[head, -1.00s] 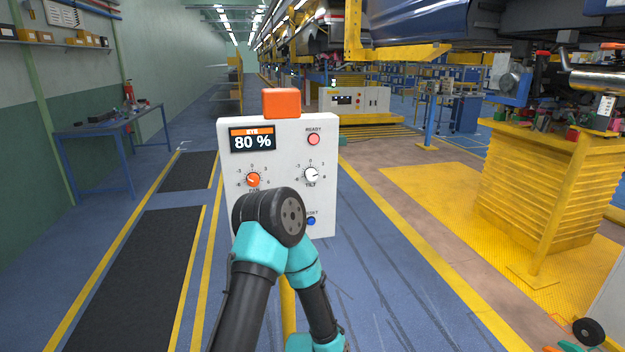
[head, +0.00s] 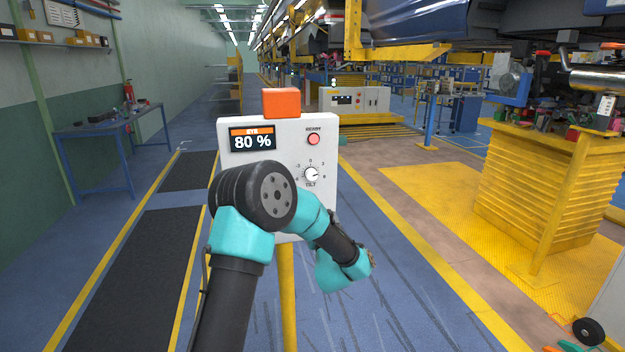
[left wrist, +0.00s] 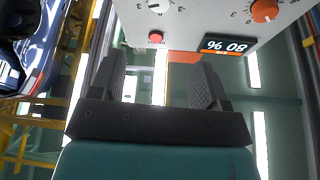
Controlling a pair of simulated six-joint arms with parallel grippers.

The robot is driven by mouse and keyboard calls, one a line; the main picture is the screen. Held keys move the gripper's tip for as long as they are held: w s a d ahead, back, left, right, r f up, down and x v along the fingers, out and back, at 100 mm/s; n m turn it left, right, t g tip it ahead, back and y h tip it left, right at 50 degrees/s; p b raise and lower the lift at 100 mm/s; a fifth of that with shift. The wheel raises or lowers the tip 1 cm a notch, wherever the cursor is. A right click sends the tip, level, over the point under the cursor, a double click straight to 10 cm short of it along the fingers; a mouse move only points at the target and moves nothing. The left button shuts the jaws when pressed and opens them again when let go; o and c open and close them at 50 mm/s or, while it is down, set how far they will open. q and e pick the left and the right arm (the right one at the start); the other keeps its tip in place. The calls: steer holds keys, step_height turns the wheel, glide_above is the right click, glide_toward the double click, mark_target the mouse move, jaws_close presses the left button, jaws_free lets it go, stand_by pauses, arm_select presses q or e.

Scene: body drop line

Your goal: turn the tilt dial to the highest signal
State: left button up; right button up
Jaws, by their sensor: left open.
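The white tilt dial (head: 311,174) is on the right side of the white control panel (head: 322,215); its dark mark points to the right. The display (head: 253,140) above reads 80 %. My left arm crosses in front of the panel in the head view and hides the pan dial there. The wrist view shows the tilt dial (left wrist: 157,5) at the top edge, the orange pan dial (left wrist: 264,10) and the display (left wrist: 229,46). My left gripper (left wrist: 158,82) is open and empty, apart from the panel. My right gripper is not in view.
A red ready button (head: 314,139) sits above the tilt dial, and an orange box (head: 281,103) tops the panel. The panel stands on a yellow post (head: 287,290).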

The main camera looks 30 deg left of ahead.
mark_target(312, 177)
arm_select(q)
steer(key=x, duration=1.7)
steer(key=shift+w+a, duration=0.15)
steer(key=shift+c, duration=0.5)
steer(key=c, duration=0.8)
